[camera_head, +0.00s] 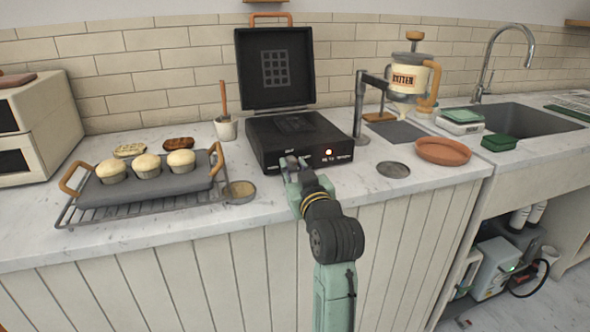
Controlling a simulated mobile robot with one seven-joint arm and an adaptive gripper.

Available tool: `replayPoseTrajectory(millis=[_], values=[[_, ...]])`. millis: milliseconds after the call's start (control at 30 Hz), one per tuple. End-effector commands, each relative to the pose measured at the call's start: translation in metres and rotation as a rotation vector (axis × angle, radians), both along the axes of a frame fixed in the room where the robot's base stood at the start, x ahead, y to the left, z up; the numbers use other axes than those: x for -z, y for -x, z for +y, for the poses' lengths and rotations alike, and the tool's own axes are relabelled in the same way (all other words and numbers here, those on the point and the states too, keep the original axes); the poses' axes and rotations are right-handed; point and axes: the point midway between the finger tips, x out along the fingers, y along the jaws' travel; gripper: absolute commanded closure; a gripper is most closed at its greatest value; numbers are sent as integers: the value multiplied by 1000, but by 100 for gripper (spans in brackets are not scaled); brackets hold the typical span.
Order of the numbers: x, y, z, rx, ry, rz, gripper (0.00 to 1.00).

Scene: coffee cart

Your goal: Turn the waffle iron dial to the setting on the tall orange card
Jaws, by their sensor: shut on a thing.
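The black waffle iron (262,132) stands on the marble counter with its lid (250,70) raised. A small orange light (328,152) glows on its front panel, among small markings too fine to read. My gripper (291,162) is at the left part of that front panel, with its fingers closed at the place of the dial. The dial itself is hidden by the fingers, so its setting cannot be read. I see no tall orange card in this view.
To the left, a dark tray (140,192) with several muffins sits on a wire rack, beside a small round tin (239,190). A batter dispenser (408,78) and a terracotta dish (442,151) stand right. The counter right of my gripper is mostly clear.

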Motion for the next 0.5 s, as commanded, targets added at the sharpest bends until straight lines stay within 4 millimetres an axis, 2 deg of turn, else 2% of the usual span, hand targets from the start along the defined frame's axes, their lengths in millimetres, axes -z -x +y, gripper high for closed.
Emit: replayPoseTrajectory(millis=[133, 400, 500], values=[[-2, 0, 0, -1, -36, 14, 100], [-3, 0, 0, -1, -324, 110, 100], [-2, 0, 0, 0, -377, 125, 100]])
